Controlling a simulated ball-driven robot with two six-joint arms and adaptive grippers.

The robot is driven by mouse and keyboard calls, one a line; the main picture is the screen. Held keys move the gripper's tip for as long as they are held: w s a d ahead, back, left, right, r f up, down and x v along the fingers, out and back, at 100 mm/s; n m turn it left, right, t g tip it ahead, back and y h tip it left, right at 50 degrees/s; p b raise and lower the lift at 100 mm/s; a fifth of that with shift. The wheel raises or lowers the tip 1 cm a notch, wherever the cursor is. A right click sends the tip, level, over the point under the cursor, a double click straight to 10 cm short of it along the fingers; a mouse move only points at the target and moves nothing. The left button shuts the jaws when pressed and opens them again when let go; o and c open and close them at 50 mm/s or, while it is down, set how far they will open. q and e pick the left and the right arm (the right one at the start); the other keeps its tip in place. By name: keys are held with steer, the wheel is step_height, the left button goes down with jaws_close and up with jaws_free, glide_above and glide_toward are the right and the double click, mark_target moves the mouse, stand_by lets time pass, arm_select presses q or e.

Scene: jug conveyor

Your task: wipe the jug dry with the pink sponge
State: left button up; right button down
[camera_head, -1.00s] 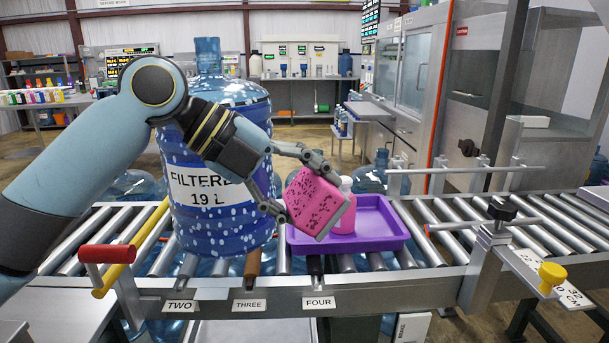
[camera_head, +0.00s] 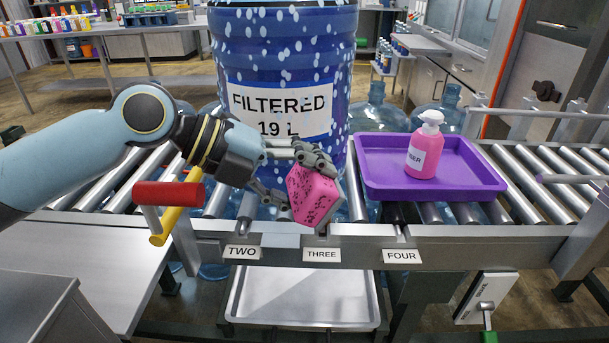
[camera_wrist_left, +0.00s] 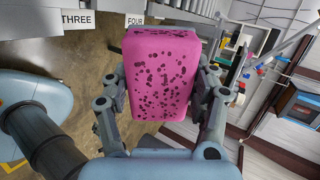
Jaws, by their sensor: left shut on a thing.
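The large blue jug (camera_head: 285,60) stands upright on the roller conveyor, its top cut off by the head view. White water drops cover its wall around the "FILTERED 19 L" label (camera_head: 280,110). My left gripper (camera_head: 295,185) is in front of the jug's lower part, shut on the pink sponge (camera_head: 313,196). The sponge has dark spots on its face. It also shows between the fingers in the left wrist view (camera_wrist_left: 160,75). Whether the sponge touches the jug I cannot tell. My right gripper is in neither view.
A purple tray (camera_head: 480,186) with a pink bottle (camera_head: 425,150) stands on the rollers right of the jug. A red handle (camera_head: 168,193) and a yellow handle (camera_head: 172,224) stick out at the conveyor's front left. A metal tray (camera_head: 300,297) lies below the front rail.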

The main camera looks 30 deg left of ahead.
arm_select(q)
steer(key=shift+w+a, duration=0.4)
steer(key=shift+a, duration=0.1)
steer(key=shift+w+a, duration=1.85)
steer(key=shift+w, duration=0.05)
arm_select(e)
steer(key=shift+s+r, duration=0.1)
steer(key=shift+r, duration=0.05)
arm_select(q)
steer(key=shift+r, duration=0.1)
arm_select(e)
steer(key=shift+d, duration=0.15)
